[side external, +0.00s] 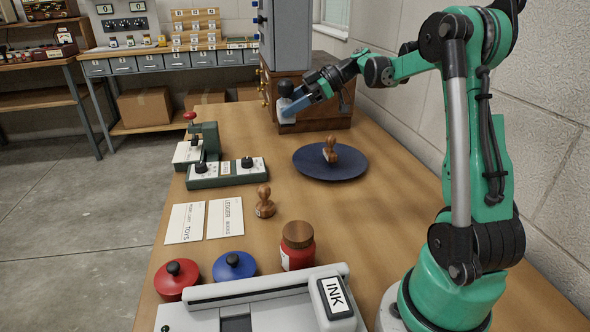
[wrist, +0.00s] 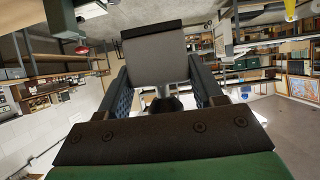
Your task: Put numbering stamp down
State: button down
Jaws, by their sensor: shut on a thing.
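My gripper (side external: 303,101) is at the far end of the wooden table, in front of a wooden cabinet. It is shut on the numbering stamp (side external: 285,90), which has a round black knob on top and a pale grey lower part. The stamp looks about upright. I cannot tell whether its underside touches the table. In the wrist view the stamp (wrist: 155,68) is a grey block with a dark edge, between the two dark fingers of my gripper (wrist: 160,92). The fingers hide part of it in the side view.
The wooden cabinet (side external: 328,112) stands close behind the stamp. A dark blue round mat (side external: 310,170) bears a wooden-handled stamp (side external: 330,150). A green machine (side external: 225,179), cards (side external: 224,217), another wooden stamp (side external: 265,203) and a red jar (side external: 298,250) stand nearer. Bare tabletop lies left of the gripper.

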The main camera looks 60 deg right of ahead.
jog(key=s+a+r+n+g+y, duration=0.2)
jog(key=s+a+n+g+y, duration=0.15)
jog(key=a, duration=0.95)
jog(key=shift+n+h, duration=0.45)
jog(key=f, duration=1)
jog(key=s+f, duration=0.1)
jog(key=f, duration=0.4)
jog(key=shift+s+a+f, duration=0.1)
jog(key=shift+f, duration=2.35)
jog(key=shift+c, duration=0.6)
grip_release()
